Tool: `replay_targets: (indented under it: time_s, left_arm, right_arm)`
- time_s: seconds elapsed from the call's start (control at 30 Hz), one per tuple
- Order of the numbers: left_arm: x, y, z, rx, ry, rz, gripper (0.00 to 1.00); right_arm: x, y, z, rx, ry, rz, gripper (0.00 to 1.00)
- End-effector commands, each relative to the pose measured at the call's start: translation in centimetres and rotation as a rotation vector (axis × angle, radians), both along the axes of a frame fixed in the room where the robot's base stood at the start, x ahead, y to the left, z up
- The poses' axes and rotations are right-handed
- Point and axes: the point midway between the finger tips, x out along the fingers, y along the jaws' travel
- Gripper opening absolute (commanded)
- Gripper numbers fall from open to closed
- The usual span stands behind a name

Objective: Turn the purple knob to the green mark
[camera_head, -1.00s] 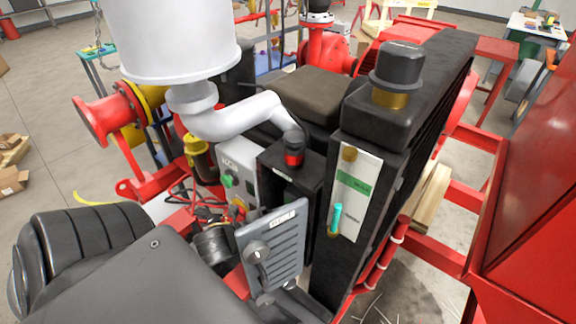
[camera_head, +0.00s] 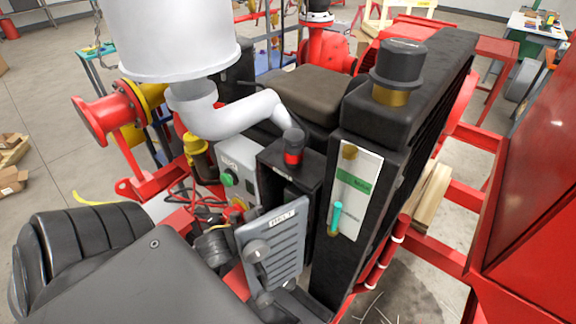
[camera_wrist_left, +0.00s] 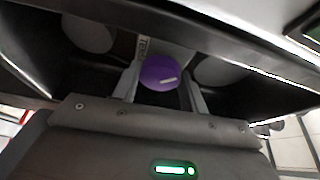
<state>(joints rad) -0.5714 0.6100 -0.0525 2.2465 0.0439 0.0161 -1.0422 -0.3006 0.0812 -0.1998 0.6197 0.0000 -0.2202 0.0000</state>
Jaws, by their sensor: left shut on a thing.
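The purple knob (camera_wrist_left: 160,72) shows in the left wrist view, in a dark recess, with a short pale pointer line directed right and slightly up in that picture. My left gripper (camera_wrist_left: 162,86) has one finger on each side of the knob and is shut on it. A white label (camera_wrist_left: 146,47) with partly readable letters is beside the knob. I cannot make out a green mark by the knob. In the head view the knob and my left fingertips are hidden. My right gripper is in neither view.
In the head view, a grey louvred panel labelled BELT (camera_head: 283,248) stands near the front. A black radiator-like block (camera_head: 405,110), a grey box with a green button (camera_head: 240,170) and a white curved pipe (camera_head: 225,122) crowd the space around it.

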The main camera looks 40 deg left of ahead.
Motion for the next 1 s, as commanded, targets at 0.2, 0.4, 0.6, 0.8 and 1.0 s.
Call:
replay_targets:
  time_s: [0.2,0.4,0.6,0.8,1.0]
  left_arm:
    - [0.03,0.03,-0.28,-0.201,-0.004,0.003,0.20]
    - [0.03,-0.03,-0.35,-0.381,-0.008,0.003,0.20]
    - [0.02,-0.09,-0.38,-0.532,-0.011,0.002,0.20]
    - [0.01,-0.11,-0.45,-0.640,-0.012,0.002,0.20]
    - [0.01,-0.13,-0.46,-0.700,-0.014,0.002,0.20]
  right_arm:
    - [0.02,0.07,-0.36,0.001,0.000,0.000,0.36]
    - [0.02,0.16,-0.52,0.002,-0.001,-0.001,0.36]
    - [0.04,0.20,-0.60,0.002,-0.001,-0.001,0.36]
    - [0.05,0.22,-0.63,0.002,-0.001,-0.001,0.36]
    - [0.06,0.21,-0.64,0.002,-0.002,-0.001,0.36]
